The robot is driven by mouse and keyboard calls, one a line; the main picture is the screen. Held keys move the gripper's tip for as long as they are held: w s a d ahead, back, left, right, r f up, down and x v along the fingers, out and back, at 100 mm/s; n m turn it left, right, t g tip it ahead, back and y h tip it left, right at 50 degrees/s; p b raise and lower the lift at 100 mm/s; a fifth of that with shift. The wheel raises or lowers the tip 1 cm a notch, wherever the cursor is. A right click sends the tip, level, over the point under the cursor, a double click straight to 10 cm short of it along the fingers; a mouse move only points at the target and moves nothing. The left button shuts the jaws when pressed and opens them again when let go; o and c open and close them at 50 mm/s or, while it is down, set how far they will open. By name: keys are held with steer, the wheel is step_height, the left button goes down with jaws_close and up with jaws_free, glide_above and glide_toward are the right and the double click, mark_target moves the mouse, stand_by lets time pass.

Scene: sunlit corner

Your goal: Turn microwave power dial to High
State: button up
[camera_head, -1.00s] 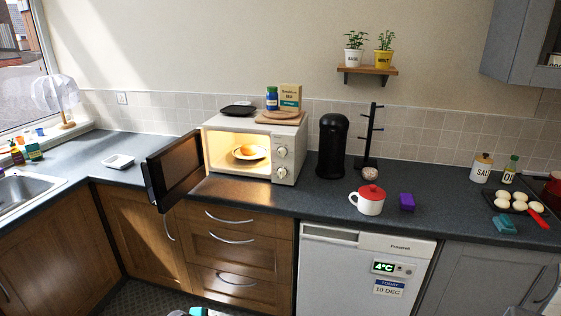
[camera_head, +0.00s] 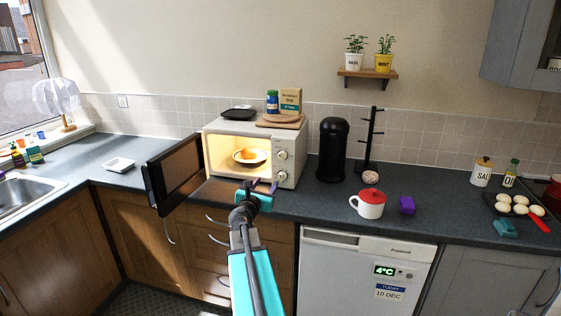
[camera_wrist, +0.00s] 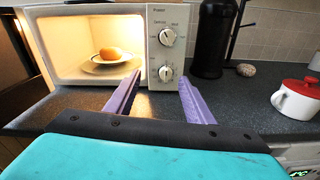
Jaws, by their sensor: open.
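The white microwave (camera_head: 228,128) stands on the counter with its door (camera_head: 173,174) swung open to the left. Its lit cavity holds a plate (camera_wrist: 106,65) with a round brownish food item (camera_wrist: 110,53). Two dials sit on its right panel: an upper dial (camera_wrist: 167,37) and a lower dial (camera_wrist: 166,73). My gripper (camera_wrist: 159,80), with purple fingers, is open and empty in front of the microwave. In the wrist view the lower dial appears between the fingertips; no contact shows.
A black canister (camera_head: 332,148) and a mug stand (camera_head: 370,140) are right of the microwave.

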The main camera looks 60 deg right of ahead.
mark_target(281, 158)
steer(key=shift+n+h, duration=0.4)
steer(key=shift+n, duration=0.4)
steer(key=r, duration=0.1)
steer(key=s+d+r, duration=0.1)
steer(key=d+r, duration=0.1)
steer(key=r, duration=0.1)
steer(key=shift+s, duration=0.15)
steer(key=shift+p+x, duration=1.7)
steer(key=shift+x, duration=5.2)
steer(key=shift+f, duration=0.1)
steer(key=c, duration=1.1)
